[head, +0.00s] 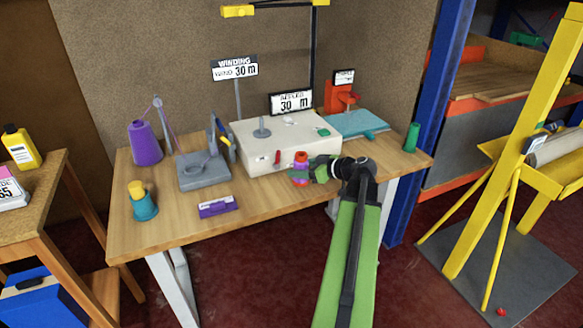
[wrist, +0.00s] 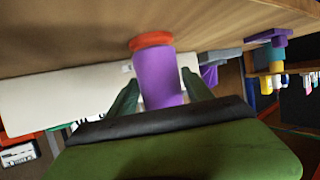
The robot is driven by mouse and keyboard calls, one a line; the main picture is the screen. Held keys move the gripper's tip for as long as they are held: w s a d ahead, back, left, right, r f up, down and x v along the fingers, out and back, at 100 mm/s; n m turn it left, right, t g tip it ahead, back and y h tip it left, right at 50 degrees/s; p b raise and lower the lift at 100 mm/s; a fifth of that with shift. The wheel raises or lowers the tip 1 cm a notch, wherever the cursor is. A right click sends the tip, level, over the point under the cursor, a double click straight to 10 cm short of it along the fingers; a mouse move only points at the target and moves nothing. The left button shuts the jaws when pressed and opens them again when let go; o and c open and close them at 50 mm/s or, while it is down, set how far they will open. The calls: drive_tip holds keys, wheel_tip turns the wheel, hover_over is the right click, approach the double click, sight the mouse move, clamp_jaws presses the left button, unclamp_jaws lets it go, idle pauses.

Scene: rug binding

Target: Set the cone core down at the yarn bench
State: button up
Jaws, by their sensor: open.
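The cone core (head: 300,172) is a small purple cylinder with an orange-red end, at the front of the yarn bench (head: 270,208) before the white box. In the wrist view the purple core (wrist: 158,78) shows with its orange flange (wrist: 152,40) at the wooden top, appearing to stand on it. My gripper (head: 316,170) reaches in from the right at the core. In the wrist view its green fingers (wrist: 160,92) are open, one on each side of the core, with slight gaps visible. Part of the core is hidden by the gripper.
The white box (head: 285,140) with a meter display stands close behind the core. A grey winder (head: 202,172), purple cone (head: 145,143) and teal pot (head: 142,205) are on the left. A green spool (head: 411,137) stands at the right end. The bench front is mostly clear.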

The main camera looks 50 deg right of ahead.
drive_tip(key=p+v, duration=0.2)
drive_tip(key=v, duration=0.7)
drive_tip(key=shift+p, duration=0.35)
drive_tip(key=shift+f, duration=0.1)
